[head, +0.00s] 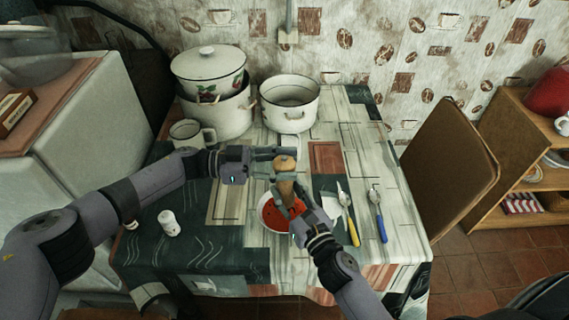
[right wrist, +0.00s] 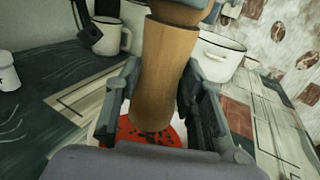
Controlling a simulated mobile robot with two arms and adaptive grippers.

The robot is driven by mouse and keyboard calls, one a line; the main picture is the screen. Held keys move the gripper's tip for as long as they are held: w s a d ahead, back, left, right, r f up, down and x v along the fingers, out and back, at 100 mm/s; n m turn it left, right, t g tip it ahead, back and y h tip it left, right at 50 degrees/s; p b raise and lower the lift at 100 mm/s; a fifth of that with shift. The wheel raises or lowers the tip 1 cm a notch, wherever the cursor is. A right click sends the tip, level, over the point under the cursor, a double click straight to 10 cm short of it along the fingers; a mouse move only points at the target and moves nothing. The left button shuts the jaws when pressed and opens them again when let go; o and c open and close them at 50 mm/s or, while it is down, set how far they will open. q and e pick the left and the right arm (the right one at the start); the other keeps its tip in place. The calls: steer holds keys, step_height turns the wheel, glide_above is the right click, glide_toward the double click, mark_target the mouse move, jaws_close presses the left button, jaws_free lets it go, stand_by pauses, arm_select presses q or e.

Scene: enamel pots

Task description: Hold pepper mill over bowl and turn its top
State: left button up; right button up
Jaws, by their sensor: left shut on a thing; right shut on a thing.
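The wooden pepper mill (head: 286,185) stands roughly upright in the air over the bowl (head: 265,228). The bowl is white with red contents, and dark specks show on the red in the right wrist view. My right gripper (head: 289,201) is shut on the mill's body, with one finger on each side of it (right wrist: 165,70) in the right wrist view. My left gripper (head: 283,162) is at the mill's top (head: 285,164), shut on it from the left. The right gripper and mill hide part of the bowl.
White enamel pots (head: 290,104) stand at the back of the table, with a mug (head: 187,134) to their left. A white shaker (head: 168,222) stands at left. A yellow-handled spoon (head: 350,222) and a blue-handled one (head: 380,222) lie right of the bowl.

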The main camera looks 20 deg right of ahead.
arm_select(q)
steer(key=o, duration=1.2)
steer(key=v, duration=1.2)
